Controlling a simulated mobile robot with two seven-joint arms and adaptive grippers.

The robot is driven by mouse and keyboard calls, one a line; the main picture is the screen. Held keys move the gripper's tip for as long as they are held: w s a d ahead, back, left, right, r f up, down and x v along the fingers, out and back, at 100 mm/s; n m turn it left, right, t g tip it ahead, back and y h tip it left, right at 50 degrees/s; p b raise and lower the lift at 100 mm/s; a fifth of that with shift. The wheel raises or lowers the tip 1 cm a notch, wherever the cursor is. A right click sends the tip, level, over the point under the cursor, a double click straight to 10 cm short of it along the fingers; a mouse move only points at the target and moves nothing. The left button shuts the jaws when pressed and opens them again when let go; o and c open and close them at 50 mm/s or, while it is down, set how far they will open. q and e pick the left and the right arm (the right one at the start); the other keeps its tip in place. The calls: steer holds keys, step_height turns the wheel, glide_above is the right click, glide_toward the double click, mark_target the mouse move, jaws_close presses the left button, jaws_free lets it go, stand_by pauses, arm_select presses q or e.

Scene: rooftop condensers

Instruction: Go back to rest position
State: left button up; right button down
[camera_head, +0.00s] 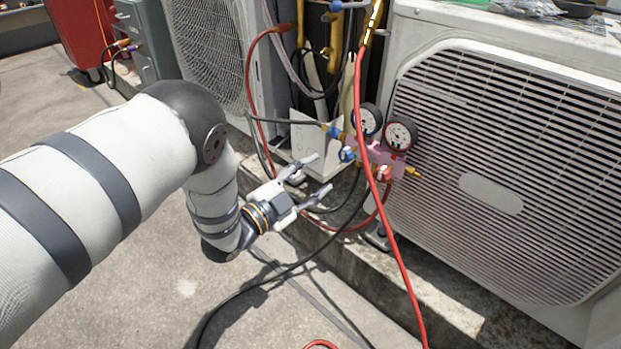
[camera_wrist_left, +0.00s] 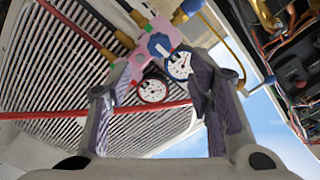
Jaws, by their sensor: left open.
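My left gripper (camera_head: 318,183) is open and empty, in front of the gauge manifold and a little to its left in the head view. In the left wrist view its two fingers (camera_wrist_left: 165,105) stand apart, with the manifold showing beyond and between them. The manifold (camera_head: 376,158) has a pink body, two round dial gauges, and blue and red knobs. It also shows in the left wrist view (camera_wrist_left: 150,42). I cannot tell how near the fingers are to it. My right gripper is in neither view.
A large white condenser (camera_head: 490,193) fills the right side. Another condenser (camera_head: 212,52) stands behind my left arm. A red hose (camera_head: 384,230) and a black hose (camera_head: 275,272) hang near the gripper. A red cabinet (camera_head: 78,30) stands at the back left. Concrete floor (camera_head: 180,290) is open at lower left.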

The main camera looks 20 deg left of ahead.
arm_select(q)
steer(key=shift+s+a, duration=0.2)
steer(key=shift+s, duration=0.35)
